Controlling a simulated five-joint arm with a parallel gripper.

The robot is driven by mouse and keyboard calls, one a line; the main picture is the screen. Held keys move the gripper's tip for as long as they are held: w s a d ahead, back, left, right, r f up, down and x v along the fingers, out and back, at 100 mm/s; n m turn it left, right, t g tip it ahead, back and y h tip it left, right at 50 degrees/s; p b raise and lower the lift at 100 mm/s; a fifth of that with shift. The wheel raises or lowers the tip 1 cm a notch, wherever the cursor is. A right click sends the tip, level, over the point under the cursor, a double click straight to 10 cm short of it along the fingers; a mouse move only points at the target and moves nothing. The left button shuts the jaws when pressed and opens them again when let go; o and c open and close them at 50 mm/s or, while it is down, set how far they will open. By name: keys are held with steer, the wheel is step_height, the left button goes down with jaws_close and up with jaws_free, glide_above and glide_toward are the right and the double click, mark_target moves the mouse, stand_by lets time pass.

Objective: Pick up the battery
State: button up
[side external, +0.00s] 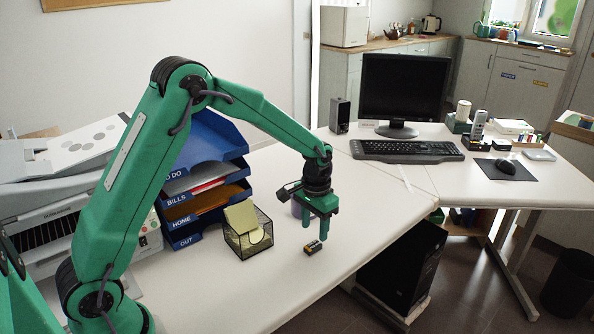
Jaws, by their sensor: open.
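The battery (313,247) is a small dark piece with a yellowish part, lying on the white desk (350,240) near its front edge. My gripper (316,230) points down above it, with its two green fingers apart. The gripper is open and empty. The fingertips look a little above the battery and do not appear to touch it; the exact gap is hard to tell from this one view.
A wire mesh note holder (234,247) with yellow paper stands left of the battery. A purple round object (297,209) is partly hidden behind my gripper. Blue stacked trays (190,240) and a printer (45,225) stand further left. The desk right of the battery is clear up to its edge.

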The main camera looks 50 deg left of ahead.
mark_target(313, 245)
steer(key=shift+s+f, duration=0.15)
steer(key=shift+f, duration=2.5)
steer(key=c, duration=1.1)
